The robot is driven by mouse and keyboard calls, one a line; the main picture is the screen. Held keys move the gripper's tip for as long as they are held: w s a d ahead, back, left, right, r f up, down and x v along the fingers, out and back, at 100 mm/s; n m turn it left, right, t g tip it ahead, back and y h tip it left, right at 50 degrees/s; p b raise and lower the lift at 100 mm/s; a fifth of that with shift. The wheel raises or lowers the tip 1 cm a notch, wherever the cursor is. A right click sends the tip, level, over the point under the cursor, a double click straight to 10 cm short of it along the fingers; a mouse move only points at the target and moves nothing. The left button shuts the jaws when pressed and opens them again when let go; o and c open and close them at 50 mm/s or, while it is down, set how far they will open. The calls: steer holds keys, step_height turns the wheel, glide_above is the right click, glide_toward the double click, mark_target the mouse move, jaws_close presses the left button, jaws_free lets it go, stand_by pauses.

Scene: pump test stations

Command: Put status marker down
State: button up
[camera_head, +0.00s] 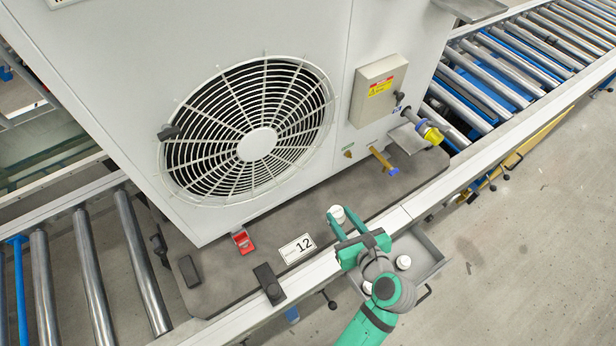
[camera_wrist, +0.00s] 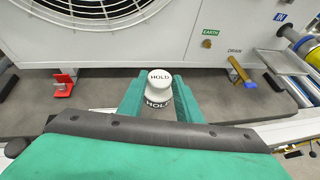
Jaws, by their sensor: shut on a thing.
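The status marker is a white round piece lettered HOLD. It shows in the head view (camera_head: 337,213) and in the wrist view (camera_wrist: 159,78). My gripper (camera_head: 346,231) is shut on it, with one green finger on each side in the wrist view (camera_wrist: 157,103). The marker appears upright, over the dark grey mat (camera_head: 215,278) in front of the big grey fan unit (camera_head: 335,75). I cannot tell whether its base touches the mat. A white card reading 12 (camera_head: 297,248) lies on the mat left of my gripper.
A grey tray (camera_head: 432,262) on the rail's near side holds another white round piece (camera_head: 403,262). A red clip (camera_head: 242,240), a brass valve with a blue end (camera_head: 383,161) and dark blocks (camera_head: 268,283) stand along the mat. Roller conveyors (camera_head: 95,275) flank it.

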steer(key=shift+w+a+f, duration=1.05)
steer(key=shift+w+f, duration=0.7)
steer(key=shift+f, duration=0.3)
steer(key=shift+w+a+f, duration=1.1)
steer(key=shift+w+f, duration=0.65)
steer(key=shift+f, duration=0.25)
steer(key=shift+w+a+f, duration=1.05)
steer(key=shift+w+f, duration=0.7)
steer(key=shift+f, duration=0.3)
steer(key=shift+f, duration=0.1)
steer(key=o, duration=1.1)
steer(key=shift+w, duration=0.1)
